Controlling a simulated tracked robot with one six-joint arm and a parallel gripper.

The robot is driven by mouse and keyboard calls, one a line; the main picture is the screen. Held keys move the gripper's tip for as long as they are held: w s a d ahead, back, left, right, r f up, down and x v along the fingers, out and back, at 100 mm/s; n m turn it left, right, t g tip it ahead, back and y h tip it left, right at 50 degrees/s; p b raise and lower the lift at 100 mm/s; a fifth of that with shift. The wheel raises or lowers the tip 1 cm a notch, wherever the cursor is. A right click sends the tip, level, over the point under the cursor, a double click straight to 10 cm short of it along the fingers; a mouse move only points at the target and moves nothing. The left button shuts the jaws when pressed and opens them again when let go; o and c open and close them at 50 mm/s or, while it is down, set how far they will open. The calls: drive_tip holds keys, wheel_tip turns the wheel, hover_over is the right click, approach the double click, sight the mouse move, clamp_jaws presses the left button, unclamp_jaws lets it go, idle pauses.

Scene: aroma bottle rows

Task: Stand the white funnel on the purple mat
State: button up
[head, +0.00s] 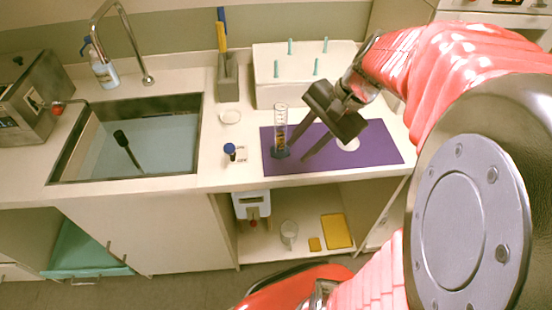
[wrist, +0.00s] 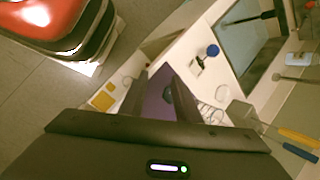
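The purple mat (head: 380,155) lies on the counter right of the sink. A white round thing (head: 348,144), possibly the funnel, is on the mat, partly hidden behind my gripper; its shape and whether it stands upright cannot be told. My gripper (head: 299,153) is over the mat, tilted down to the left, with fingers apart and nothing between them. In the wrist view, the mat (wrist: 157,100) shows between the spread fingers (wrist: 160,85). A clear measuring cylinder (head: 281,120) with a blue base stands upright on the mat's left part, close to the fingertips.
The sink (head: 145,150) is at the left. A grey holder (head: 228,82) with upright tools stands at the back.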

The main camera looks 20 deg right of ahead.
drive_tip(key=s+a+r+n+t+h, duration=0.2)
drive_tip(key=s+a+n, duration=0.5)
drive_tip(key=n, duration=0.6)
drive_tip(key=a+r+h, duration=0.1)
drive_tip(key=h, duration=0.1)
drive_tip(key=shift+a+r+t+h, duration=0.3)
drive_tip(key=shift+a+r+t, duration=0.05)
drive_tip(key=shift+r+t, duration=0.05)
